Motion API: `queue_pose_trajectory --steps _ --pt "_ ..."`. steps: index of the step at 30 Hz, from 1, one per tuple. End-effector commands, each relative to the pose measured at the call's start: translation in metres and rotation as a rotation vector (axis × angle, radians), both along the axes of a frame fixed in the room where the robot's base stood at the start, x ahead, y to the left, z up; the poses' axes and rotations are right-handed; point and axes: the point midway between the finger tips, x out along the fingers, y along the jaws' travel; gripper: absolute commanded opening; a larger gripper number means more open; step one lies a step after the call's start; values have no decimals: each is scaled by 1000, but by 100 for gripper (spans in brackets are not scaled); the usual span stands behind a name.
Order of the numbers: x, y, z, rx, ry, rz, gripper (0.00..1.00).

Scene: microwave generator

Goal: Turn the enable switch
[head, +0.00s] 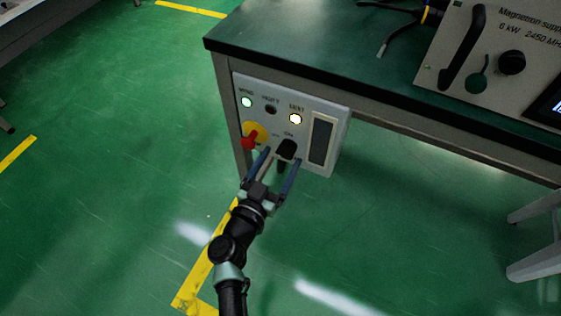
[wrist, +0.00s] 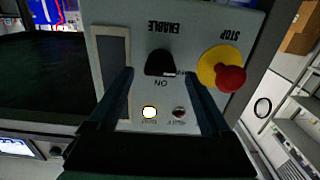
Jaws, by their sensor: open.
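The enable switch (head: 287,148) is a black rotary knob on the light grey panel (head: 331,108) under the table's edge. In the wrist view, which shows the panel upside down, the knob (wrist: 160,62) sits by the ENABLE and ON lettering. My gripper (head: 281,158) is open in front of the panel at the knob. In the wrist view its fingers (wrist: 159,74) stand on either side of the knob's line, with gaps showing. I cannot tell whether the tips reach the knob's depth. Part of the knob's lower side is hidden by the gripper in the head view.
A red stop handle (head: 249,141) on a yellow plate (wrist: 207,68) sits close beside the switch. Lamps above include a lit green one (head: 246,102) and a lit pale yellow one (head: 295,118). The dark green table (head: 300,50) overhangs the panel. Floor to the left is free.

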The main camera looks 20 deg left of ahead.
Motion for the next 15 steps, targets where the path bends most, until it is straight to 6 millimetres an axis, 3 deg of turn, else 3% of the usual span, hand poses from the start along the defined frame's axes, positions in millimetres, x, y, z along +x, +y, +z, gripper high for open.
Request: queue_pose_trajectory --steps 12,15 --pt "9 -1 0 0 0 0 82" --pt "9 -1 0 0 0 0 64"
